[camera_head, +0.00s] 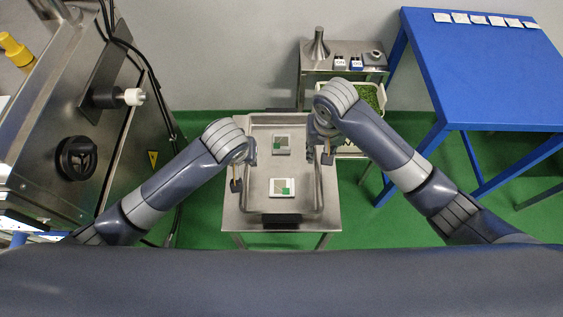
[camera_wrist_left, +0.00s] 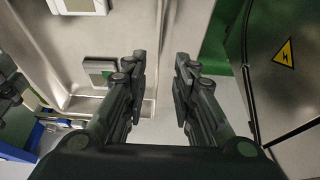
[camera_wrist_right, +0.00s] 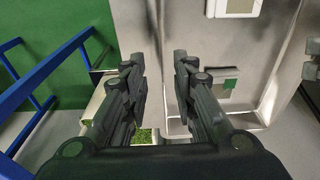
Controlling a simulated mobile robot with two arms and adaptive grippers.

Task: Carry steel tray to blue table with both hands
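The steel tray (camera_head: 262,168) sits on a small steel table (camera_head: 332,222) in the middle of the head view. Two white-and-green packets, a far one (camera_head: 281,145) and a near one (camera_head: 282,187), lie in it. My left gripper (camera_head: 243,170) is at the tray's left side and my right gripper (camera_head: 328,150) at its right side. In the left wrist view the fingers (camera_wrist_left: 160,75) are apart, with the tray's edge in the gap between them. The right wrist view also shows parted fingers (camera_wrist_right: 159,75) over the tray's edge. Contact cannot be told. The blue table (camera_head: 490,75) stands at the right.
Several white packets (camera_head: 485,19) lie along the blue table's far edge. A steel stand (camera_head: 318,72) with a funnel and small items is behind, with a bin of green leaves (camera_head: 368,94) nearer. A steel machine (camera_head: 60,120) stands at the left. Green floor (camera_head: 405,130) is open between the tables.

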